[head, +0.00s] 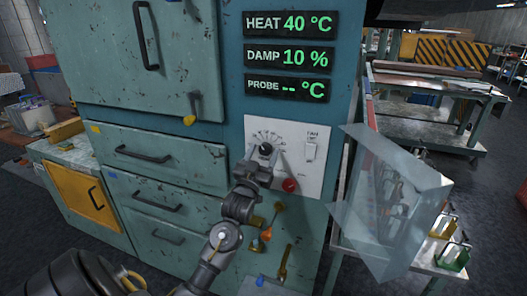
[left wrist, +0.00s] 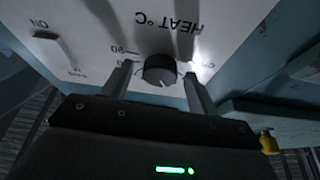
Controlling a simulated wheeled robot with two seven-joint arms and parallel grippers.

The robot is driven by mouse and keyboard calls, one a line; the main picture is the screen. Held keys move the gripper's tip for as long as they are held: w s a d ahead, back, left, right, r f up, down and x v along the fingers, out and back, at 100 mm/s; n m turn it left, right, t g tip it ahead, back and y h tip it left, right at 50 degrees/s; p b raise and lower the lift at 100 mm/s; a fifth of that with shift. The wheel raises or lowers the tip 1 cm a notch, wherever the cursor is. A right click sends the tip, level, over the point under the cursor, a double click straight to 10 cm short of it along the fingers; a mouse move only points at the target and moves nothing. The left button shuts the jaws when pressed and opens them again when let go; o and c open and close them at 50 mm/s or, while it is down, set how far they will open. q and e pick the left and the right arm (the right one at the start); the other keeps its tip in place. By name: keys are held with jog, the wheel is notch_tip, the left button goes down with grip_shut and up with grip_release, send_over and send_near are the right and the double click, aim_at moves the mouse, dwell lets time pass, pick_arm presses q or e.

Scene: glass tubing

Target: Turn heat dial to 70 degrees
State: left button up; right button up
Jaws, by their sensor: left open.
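The heat dial (head: 265,149) is a round black knob on the white control panel (head: 312,180) of the teal cabinet. The heat readout (head: 290,23) above it shows 40 °C. My left gripper (head: 260,158) is at the dial, in front of the panel. In the left wrist view its open fingers (left wrist: 158,73) stand on either side of the dial (left wrist: 160,69), with gaps visible between knob and fingers. The panel's "HEAT °C" lettering appears upside down there. The gripper hides part of the dial's scale in the head view. My right gripper is not in view.
A switch (head: 310,151) and a red knob (head: 289,185) sit on the same panel. Clear glass-like panes (head: 397,195) stand right of the cabinet, by a metal table. Drawer handles (head: 156,152) stick out to the left. Damp reads 10 %; probe shows dashes.

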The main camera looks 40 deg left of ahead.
pick_arm(q)
jog(key=c, duration=1)
jog(key=shift+m, duration=0.3)
jog(key=m+h, duration=0.1)
jog(key=m, duration=0.1)
jog(key=m+h+p, duration=0.1)
jog(key=m+h, duration=0.1)
jog(key=m, duration=0.1)
jog(key=shift+a+r, duration=0.1)
jog(key=shift+a, duration=0.05)
jog(key=m+h, duration=0.1)
jog(key=m, duration=0.1)
jog(key=m+h+p, duration=0.1)
jog(key=m, duration=0.2)
jog(key=shift+a+h, duration=0.1)
jog(key=shift+h, duration=0.2)
jog(key=m+g+h+p, duration=0.1)
jog(key=m, duration=0.3)
jog(key=shift+r, duration=0.1)
jog(key=shift+m+g+h+p, duration=0.15)
jog(key=shift+m+g+h, duration=0.2)
jog(key=shift+m, duration=0.75)
jog(key=shift+m+g+h+p, duration=0.15)
jog(key=shift+m+g+h, duration=0.2)
jog(key=shift+m, duration=0.75)
